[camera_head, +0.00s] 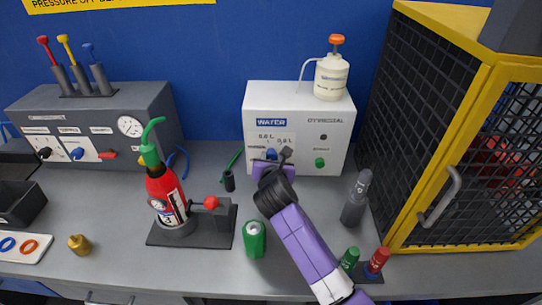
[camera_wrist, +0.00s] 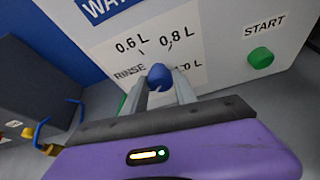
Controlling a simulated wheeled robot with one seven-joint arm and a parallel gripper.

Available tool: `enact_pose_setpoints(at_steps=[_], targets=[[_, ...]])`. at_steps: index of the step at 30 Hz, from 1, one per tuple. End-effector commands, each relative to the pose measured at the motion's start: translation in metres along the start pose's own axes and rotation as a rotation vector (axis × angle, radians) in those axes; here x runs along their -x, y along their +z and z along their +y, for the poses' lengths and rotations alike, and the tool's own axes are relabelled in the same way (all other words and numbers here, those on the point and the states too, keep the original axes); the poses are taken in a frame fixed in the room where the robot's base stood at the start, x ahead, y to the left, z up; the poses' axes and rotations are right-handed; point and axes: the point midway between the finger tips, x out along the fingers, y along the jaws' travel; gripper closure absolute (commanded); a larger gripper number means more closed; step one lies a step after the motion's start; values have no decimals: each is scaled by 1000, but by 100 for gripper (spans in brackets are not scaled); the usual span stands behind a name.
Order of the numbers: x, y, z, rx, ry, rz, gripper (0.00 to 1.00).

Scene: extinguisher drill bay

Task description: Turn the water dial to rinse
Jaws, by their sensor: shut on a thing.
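The white water box (camera_head: 298,110) stands against the blue back wall, right of the middle in the head view. Its blue water dial (camera_wrist: 159,77) shows in the wrist view, with marks for RINSE, 0.6 L, 0.8 L and a partly hidden one ending in 0 L around it. My gripper (camera_wrist: 160,82) is shut on the dial, one finger on each side. In the head view my purple arm reaches up to the box, and the dial (camera_head: 271,154) shows just above my gripper. I cannot tell exactly which mark the dial points to.
A green START button (camera_wrist: 261,61) is right of the dial. A white bottle with an orange cap (camera_head: 332,78) stands on the box. A red extinguisher (camera_head: 166,190) is left, a green can (camera_head: 254,239) and grey cylinder (camera_head: 356,199) flank my arm. A yellow-framed cage (camera_head: 485,100) stands right.

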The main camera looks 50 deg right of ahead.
Motion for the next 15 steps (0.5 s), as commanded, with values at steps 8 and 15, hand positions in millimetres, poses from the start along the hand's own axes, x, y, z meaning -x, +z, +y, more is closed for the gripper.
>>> enact_pose_setpoints(at_steps=[8,15], targets=[[1,1,-3,-232,93,4,100],[0,-1,-5,-439,179,2,100]])
